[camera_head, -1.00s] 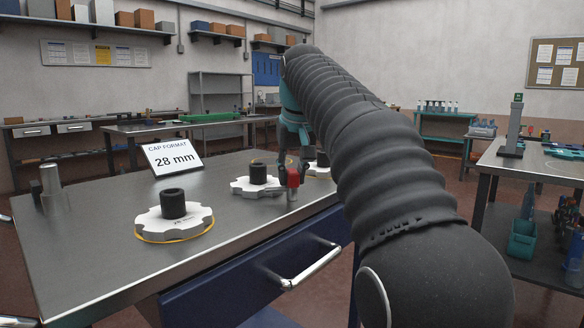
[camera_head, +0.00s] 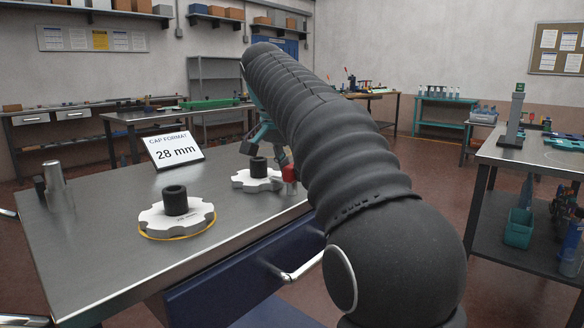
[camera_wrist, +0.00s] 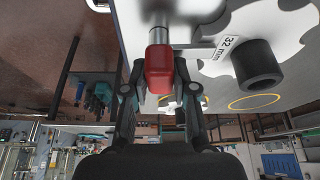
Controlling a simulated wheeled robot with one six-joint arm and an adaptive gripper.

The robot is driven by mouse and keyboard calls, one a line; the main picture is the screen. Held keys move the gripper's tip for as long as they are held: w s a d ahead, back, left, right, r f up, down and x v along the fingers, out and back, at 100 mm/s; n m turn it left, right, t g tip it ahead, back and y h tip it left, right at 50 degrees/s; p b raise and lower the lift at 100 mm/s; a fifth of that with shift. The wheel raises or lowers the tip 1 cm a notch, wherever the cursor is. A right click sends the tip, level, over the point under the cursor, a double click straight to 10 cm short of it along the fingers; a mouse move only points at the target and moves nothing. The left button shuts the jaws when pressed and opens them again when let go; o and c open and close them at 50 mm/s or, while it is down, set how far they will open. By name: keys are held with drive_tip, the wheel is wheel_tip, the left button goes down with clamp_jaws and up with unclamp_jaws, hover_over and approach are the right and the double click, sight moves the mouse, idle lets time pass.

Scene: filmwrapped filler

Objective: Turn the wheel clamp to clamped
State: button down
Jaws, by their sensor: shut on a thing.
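A red handle (camera_head: 289,174) sits at the right edge of the steel bench top, beside a white notched wheel (camera_head: 257,180) with a black hub. In the wrist view the red handle (camera_wrist: 159,68) is between the two fingers of my gripper (camera_wrist: 160,84), which is shut on it. A metal rod runs from the handle to a bracket over the bench edge. The white wheel (camera_wrist: 270,30), labelled 32 mm, also shows there to the right. In the head view my gripper (camera_head: 270,150) is partly hidden by my arm, and the clamp's base is mostly hidden.
A nearer white wheel (camera_head: 177,217) lies on a yellow ring on the bench (camera_head: 110,240). A 28 mm sign (camera_head: 174,148) and metal cylinders (camera_head: 58,186) stand to the left. A drawer handle (camera_head: 295,268) sticks out at the front. Another bench (camera_head: 530,160) stands right.

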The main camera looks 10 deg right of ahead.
sight(291, 165)
drive_tip(key=shift+m, duration=0.7)
drive_tip(key=c, duration=0.9)
unclamp_jaws()
drive_tip(key=shift+r, duration=0.1)
drive_tip(key=v, duration=0.6)
drive_tip(key=shift+w+a+r, duration=0.15)
drive_tip(key=shift+a+r, duration=0.2)
drive_tip(key=shift+r, duration=0.3)
drive_tip(key=shift+s, duration=0.25)
